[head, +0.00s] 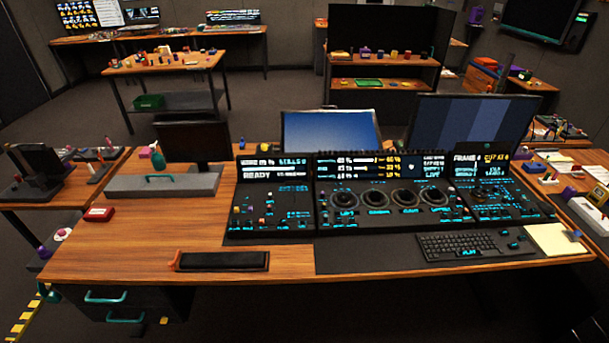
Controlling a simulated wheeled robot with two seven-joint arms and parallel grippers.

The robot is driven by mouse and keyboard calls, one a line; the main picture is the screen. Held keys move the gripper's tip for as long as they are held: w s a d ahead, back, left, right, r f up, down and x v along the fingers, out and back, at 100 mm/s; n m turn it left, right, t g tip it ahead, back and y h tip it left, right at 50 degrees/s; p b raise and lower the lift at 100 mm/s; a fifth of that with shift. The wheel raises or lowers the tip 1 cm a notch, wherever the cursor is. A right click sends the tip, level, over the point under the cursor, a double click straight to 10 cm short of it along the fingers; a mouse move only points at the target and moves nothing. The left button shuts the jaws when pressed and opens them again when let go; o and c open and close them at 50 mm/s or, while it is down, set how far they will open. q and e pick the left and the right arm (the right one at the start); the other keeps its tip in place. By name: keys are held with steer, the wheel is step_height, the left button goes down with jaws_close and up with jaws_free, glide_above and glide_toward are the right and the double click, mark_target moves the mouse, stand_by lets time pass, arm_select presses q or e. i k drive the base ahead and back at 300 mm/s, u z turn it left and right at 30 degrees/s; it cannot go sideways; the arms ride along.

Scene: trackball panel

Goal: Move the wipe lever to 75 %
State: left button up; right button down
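The trackball panel (394,222) stands on the wooden desk, with a row of dark round trackballs in rings. Joined to its left is a smaller control module (268,232) with cyan markings and several small levers or knobs. One of these could be the wipe lever, but they are too small to tell which one, or its setting. Above that module a display (272,168) shows white text including "READY"; its top line is too blurred to read surely. Neither of my grippers shows in the head view.
A keyboard (458,245) lies in front of the panel at right, with a yellow notepad (553,239) beside it. A black wrist rest (222,261) lies front left. Monitors (330,132) stand behind.

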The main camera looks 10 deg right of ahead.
mark_target(288, 183)
steer(key=z, duration=1.9)
steer(key=i, duration=1.45)
steer(key=u, duration=2.65)
